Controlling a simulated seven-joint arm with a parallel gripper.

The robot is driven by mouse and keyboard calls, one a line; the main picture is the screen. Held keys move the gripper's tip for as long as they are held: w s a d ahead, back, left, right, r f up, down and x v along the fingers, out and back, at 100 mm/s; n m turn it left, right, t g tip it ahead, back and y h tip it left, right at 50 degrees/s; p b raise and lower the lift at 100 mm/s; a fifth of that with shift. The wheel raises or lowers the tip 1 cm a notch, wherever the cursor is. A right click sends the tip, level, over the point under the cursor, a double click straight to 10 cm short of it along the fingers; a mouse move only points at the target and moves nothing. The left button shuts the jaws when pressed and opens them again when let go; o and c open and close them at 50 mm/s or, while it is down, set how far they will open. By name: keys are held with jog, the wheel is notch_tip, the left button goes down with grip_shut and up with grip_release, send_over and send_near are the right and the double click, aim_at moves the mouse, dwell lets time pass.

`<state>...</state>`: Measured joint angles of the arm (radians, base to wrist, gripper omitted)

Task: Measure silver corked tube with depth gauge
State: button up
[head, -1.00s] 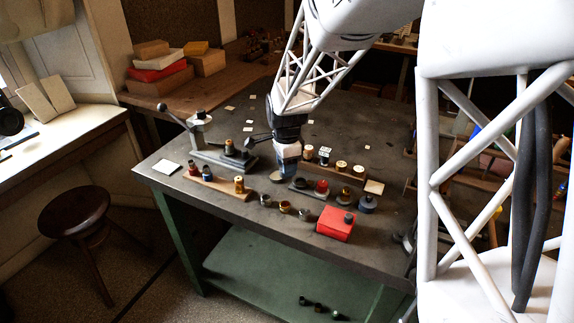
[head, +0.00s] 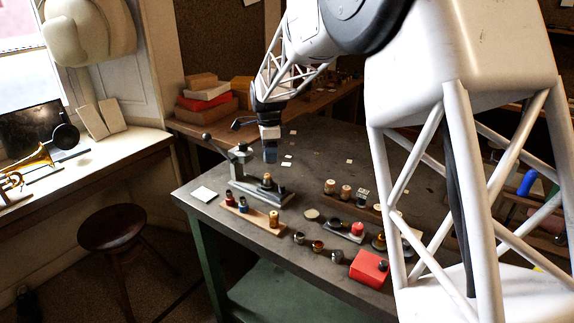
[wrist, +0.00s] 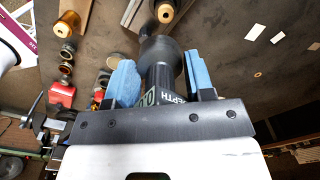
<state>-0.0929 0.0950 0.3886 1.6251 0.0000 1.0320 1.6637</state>
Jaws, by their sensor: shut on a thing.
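My gripper (wrist: 161,82) is shut on the dark depth gauge (wrist: 166,88), which has "DEPTH" lettering and sits between the two blue finger pads. In the head view my gripper (head: 270,152) hangs over the bench, behind the lever fixture; the gauge cannot be made out there. Several capped or corked pieces stand in a wooden rack; one of them, a silvery tube (head: 362,197), may be the silver corked tube, but it is too small to be sure. My gripper is well apart from this rack.
A lever fixture (head: 240,160) holds a brass piece (head: 267,181). In front are a wooden strip (head: 258,220) with small pieces, loose rings (head: 317,246), a grey tray (head: 340,231) and a red block (head: 369,268). The bench's back middle is mostly clear.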

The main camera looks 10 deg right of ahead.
jog(key=shift+w+a+r, duration=0.35)
jog(key=shift+w+a, duration=0.2)
jog(key=shift+a, duration=0.05)
jog(key=shift+f, duration=0.15)
send_over(267, 175)
jog(key=shift+f, duration=2.3)
jog(key=shift+f, duration=1.9)
dwell(0.4)
jog(key=o, duration=1.4)
jog(key=shift+w+r, duration=0.1)
jog(key=shift+r, duration=0.1)
jog(key=shift+r, duration=3.3)
